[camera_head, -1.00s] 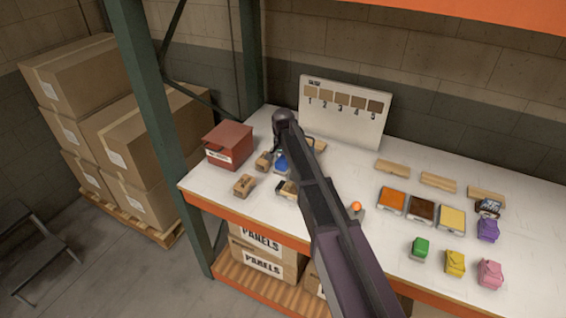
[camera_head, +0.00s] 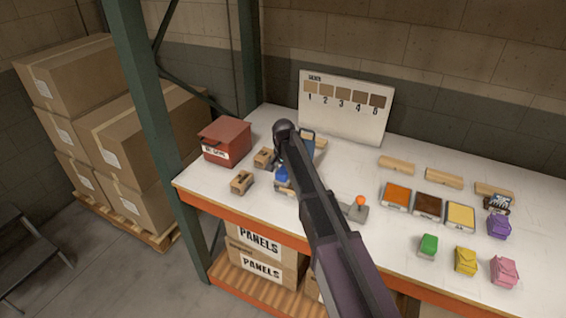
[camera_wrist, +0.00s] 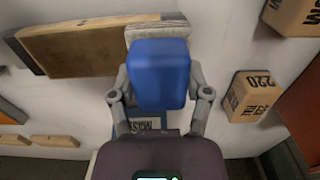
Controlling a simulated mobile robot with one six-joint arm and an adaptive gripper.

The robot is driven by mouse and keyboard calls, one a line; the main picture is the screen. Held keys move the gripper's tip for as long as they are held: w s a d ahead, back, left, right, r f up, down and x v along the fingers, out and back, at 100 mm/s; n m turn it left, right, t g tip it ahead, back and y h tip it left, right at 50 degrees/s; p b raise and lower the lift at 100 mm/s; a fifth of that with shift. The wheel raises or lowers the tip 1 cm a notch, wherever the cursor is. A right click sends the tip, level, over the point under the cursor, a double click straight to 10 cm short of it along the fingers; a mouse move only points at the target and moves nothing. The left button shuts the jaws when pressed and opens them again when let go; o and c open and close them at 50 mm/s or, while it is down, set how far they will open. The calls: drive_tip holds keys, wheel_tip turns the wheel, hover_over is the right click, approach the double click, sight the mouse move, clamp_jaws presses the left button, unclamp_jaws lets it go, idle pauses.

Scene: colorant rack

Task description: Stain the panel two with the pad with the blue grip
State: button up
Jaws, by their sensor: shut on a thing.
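My gripper (camera_wrist: 160,100) is shut on the pad with the blue grip (camera_wrist: 158,72). The pad's pale face edge (camera_wrist: 157,32) shows beyond the grip. A wooden panel (camera_wrist: 85,48) lies beside and partly behind the pad in the wrist view; whether they touch, I cannot tell. In the head view the blue grip (camera_head: 282,174) shows left of my arm, at the table's left part, and my arm hides much around it. A sample board (camera_head: 343,105) with shades numbered 1 to 5 stands at the back. No number shows on the panels.
Sanding blocks (camera_head: 241,182) and a red bin (camera_head: 225,141) stand at left. One block is marked 220 (camera_wrist: 250,96). Stain trays, orange (camera_head: 396,195), dark brown (camera_head: 429,206) and yellow (camera_head: 460,216), sit at right, near other coloured pads (camera_head: 466,261). An orange-knobbed device (camera_head: 359,206) stands between.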

drive_tip(key=shift+s+d+r, duration=0.1)
drive_tip(key=shift+s+d, duration=0.2)
drive_tip(key=shift+d, duration=0.25)
drive_tip(key=shift+s+d+r, duration=0.1)
drive_tip(key=shift+s+d, duration=0.15)
drive_tip(key=shift+d, duration=0.25)
drive_tip(key=shift+s+d, duration=0.2)
drive_tip(key=shift+d, duration=0.4)
drive_tip(key=shift+a, duration=0.15)
drive_tip(key=shift+w+a+f, duration=0.1)
drive_tip(key=shift+w+a, duration=0.4)
drive_tip(key=shift+a, duration=0.4)
drive_tip(key=shift+w+a, duration=0.15)
drive_tip(key=shift+a, duration=0.4)
drive_tip(key=r+p, duration=0.3)
drive_tip(key=r, duration=0.1)
drive_tip(key=shift+a+p, duration=0.3)
drive_tip(key=shift+p, duration=0.1)
wheel_tip(320, 180, up, 4)
drive_tip(key=p, duration=0.3)
drive_tip(key=shift+w+f+p, duration=0.1)
drive_tip(key=shift+f+p, duration=0.1)
drive_tip(key=shift+p, duration=0.15)
drive_tip(key=shift+f, duration=0.25)
